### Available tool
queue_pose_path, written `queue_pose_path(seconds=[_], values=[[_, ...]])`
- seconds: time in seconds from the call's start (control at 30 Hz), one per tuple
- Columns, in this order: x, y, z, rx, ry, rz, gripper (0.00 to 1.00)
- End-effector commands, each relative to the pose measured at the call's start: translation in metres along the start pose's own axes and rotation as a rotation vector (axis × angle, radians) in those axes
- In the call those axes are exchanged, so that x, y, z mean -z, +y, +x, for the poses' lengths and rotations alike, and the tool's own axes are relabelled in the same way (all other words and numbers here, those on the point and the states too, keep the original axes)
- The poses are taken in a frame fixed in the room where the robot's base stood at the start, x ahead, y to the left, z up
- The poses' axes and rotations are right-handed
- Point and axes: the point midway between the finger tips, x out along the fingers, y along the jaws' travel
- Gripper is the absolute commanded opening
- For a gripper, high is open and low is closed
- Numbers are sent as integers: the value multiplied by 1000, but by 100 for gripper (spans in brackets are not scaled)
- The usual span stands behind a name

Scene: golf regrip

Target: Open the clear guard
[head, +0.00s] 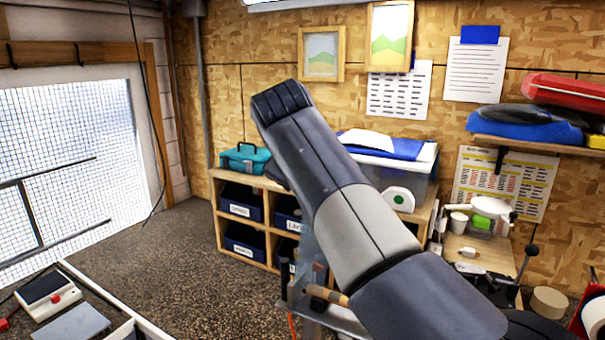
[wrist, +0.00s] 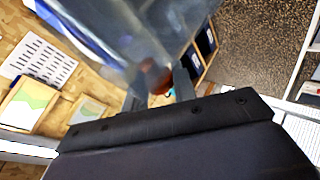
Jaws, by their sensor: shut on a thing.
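The clear guard (wrist: 115,30) fills the upper left of the wrist view as a see-through, bluish, blurred panel close to the camera. A red-brown knob (wrist: 154,77) shows at its lower edge. My gripper (wrist: 161,80) has its two dark fingers on either side of this knob and is shut on it. The exact contact is blurred. In the head view my arm crosses the middle of the picture and my gripper is hidden. A faint see-through panel edge, perhaps the guard, shows just left of my arm there.
A wooden shelf (head: 267,213) with labelled dark bins stands behind my arm, with a teal toolbox (head: 246,158) on it. A small bench (head: 487,251) with a cup and tools is at the right. The speckled floor (head: 185,238) at the left is clear.

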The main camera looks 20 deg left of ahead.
Motion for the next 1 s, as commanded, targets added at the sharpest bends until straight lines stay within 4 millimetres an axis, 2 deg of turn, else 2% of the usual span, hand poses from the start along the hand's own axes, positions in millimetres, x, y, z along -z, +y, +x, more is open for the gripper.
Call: queue_pose_path(seconds=[0.53,0.57,0.6,0.77,1.0], values=[[-1,-5,5,11,-29,-20,0],[-1,-5,5,11,-29,-20,28],[-1,-5,5,11,-29,-20,31],[-1,-4,4,8,-25,-19,44],[0,-2,2,5,-22,-17,45]])
